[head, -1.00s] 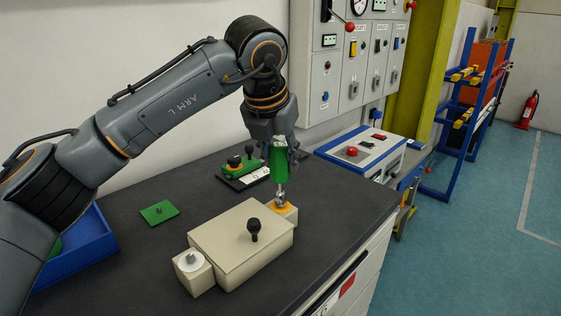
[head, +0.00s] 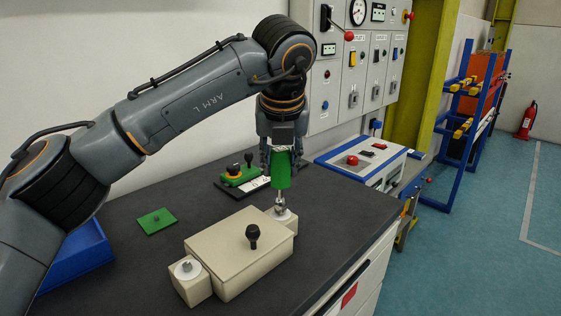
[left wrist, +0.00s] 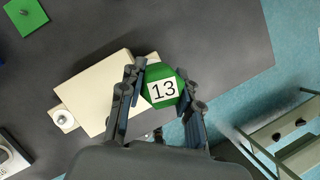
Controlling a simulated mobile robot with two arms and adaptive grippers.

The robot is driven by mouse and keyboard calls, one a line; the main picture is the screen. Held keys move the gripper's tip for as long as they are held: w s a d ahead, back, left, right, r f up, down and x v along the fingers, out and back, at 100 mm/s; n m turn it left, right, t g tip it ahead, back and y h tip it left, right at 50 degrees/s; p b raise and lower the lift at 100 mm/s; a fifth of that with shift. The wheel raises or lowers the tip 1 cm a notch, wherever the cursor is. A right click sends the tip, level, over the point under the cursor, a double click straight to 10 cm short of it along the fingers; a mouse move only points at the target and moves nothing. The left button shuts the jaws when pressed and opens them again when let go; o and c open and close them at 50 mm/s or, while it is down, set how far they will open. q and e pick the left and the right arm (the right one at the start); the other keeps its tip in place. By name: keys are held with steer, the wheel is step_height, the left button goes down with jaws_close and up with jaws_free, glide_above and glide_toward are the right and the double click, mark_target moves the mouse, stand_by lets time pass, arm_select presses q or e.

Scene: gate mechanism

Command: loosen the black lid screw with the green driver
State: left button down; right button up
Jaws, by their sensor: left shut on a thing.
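My left gripper (head: 281,150) is shut on the green driver (head: 281,170), which hangs upright with its metal tip down. Its green top labelled 13 (left wrist: 163,92) shows between the fingers in the left wrist view. The tip is at the screw spot with a white disc on the right block (head: 287,222) of a beige box; I cannot tell exactly how they touch. A black lid screw (head: 252,236) with a round head stands upright on the box's lid (head: 222,250), apart from the driver. My right gripper is not in view.
The left block (head: 193,289) carries a white disc and grey screw. A green plate (head: 157,220) lies behind the box. A blue tray (head: 80,255) is at left. A green fixture (head: 240,178) and a control box (head: 355,165) stand behind.

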arm_select(q)
steer(key=shift+r, duration=0.6)
step_height(320, 180, up, 5)
steer(key=p, duration=0.4)
steer(key=shift+s+f, duration=0.1)
